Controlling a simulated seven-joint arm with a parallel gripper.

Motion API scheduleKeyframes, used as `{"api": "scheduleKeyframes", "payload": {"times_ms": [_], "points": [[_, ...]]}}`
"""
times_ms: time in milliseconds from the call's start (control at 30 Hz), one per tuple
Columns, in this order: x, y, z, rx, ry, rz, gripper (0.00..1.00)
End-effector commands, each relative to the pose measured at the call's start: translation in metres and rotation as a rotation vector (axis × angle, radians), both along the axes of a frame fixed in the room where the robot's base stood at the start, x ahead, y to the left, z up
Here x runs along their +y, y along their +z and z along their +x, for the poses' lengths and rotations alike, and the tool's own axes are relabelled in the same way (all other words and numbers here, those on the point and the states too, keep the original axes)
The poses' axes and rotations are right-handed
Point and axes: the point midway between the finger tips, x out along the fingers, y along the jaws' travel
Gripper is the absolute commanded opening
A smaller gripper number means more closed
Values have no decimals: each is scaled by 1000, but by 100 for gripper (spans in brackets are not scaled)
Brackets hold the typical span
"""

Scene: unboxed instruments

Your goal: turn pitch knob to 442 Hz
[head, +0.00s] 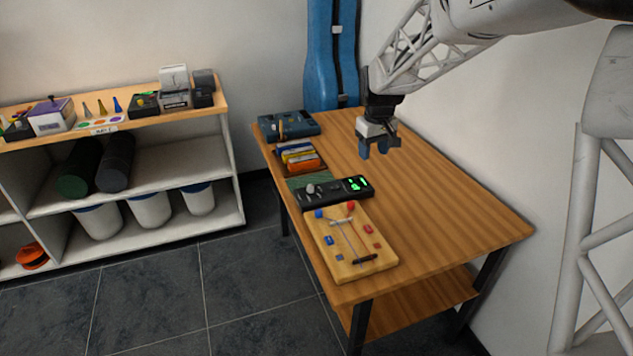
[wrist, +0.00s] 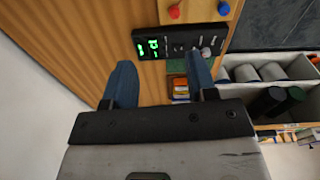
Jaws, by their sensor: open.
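The black tuner-like device (head: 342,191) lies on the wooden table, with green lit digits at its right end, too small to read. A grey round knob (head: 310,188) stands at its left end. In the wrist view the device (wrist: 172,46) lies beyond my fingertips, and the knob (wrist: 206,52) is at its right end, just past the right finger. My gripper (head: 375,150) is open and empty, above the table and apart from the device, behind and right of it in the head view. Its two blue fingers show in the wrist view (wrist: 160,75). Which way the knob points cannot be told.
A wooden board (head: 350,262) with red and blue pegs lies in front of the device. A tray of colourful packets (head: 298,157) and a dark blue case (head: 290,125) lie behind it. A blue instrument case (head: 331,50) stands at the wall. The table's right side is clear.

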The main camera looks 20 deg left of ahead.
Motion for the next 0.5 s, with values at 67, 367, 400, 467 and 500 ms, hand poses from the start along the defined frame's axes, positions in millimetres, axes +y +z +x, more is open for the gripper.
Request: {"api": "scheduleKeyframes", "payload": {"times_ms": [67, 367, 400, 467, 500], "points": [[22, -13, 8, 7, 32, -4, 52], [99, -60, 31, 25, 147, -17, 52], [110, -68, 33, 28, 163, -19, 52], [125, -78, 36, 32, 185, -21, 52], [136, -86, 38, 34, 200, -23, 52]]}}
